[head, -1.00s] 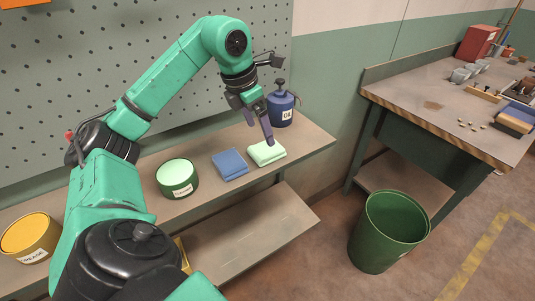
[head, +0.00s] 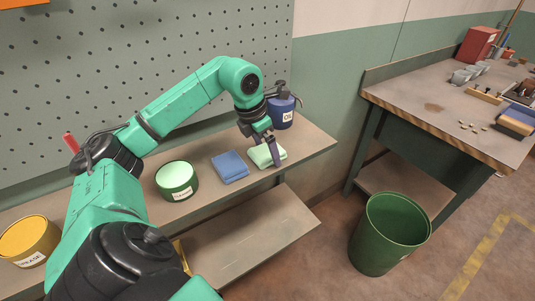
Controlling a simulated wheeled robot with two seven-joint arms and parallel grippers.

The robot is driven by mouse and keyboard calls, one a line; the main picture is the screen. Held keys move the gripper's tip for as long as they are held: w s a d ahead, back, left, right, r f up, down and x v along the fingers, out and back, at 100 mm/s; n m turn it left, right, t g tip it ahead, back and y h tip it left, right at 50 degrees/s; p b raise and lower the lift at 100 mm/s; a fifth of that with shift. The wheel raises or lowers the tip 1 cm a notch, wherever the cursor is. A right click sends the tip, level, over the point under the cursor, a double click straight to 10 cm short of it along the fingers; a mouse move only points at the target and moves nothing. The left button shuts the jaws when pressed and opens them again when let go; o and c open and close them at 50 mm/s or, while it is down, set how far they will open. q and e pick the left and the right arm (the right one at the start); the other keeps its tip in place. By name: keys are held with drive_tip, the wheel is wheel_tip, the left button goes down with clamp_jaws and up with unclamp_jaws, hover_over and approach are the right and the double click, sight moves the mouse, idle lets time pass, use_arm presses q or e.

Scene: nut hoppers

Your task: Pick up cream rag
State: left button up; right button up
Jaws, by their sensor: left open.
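A folded pale mint-green rag (head: 261,157) lies on the shelf under the pegboard. No rag in view looks clearly cream; this is the palest one. My left gripper (head: 268,149) is open and low over this rag, pointing down. One dark finger reaches down over the rag's right part, and the other is partly hidden. I cannot tell whether the fingers touch the rag. A folded blue rag (head: 230,166) lies just to its left. My right gripper is not in view.
A blue oil can (head: 282,113) stands close behind the gripper. A green tin (head: 177,181) and a yellow grease tin (head: 29,240) stand left on the shelf (head: 311,146). A green bin (head: 391,233) and a workbench (head: 430,112) are to the right.

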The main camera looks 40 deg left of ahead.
use_arm(q)
drive_tip(key=shift+f, duration=0.1)
drive_tip(key=c, duration=1.3)
drive_tip(key=shift+o, duration=0.2)
wheel_tip(320, 180, up, 16)
drive_tip(key=p, duration=0.5)
wheel_tip(320, 180, up, 5)
drive_tip(key=p, duration=0.3)
hover_over(266, 150)
drive_tip(key=shift+s+f, duration=0.1)
drive_tip(key=shift+f, duration=0.1)
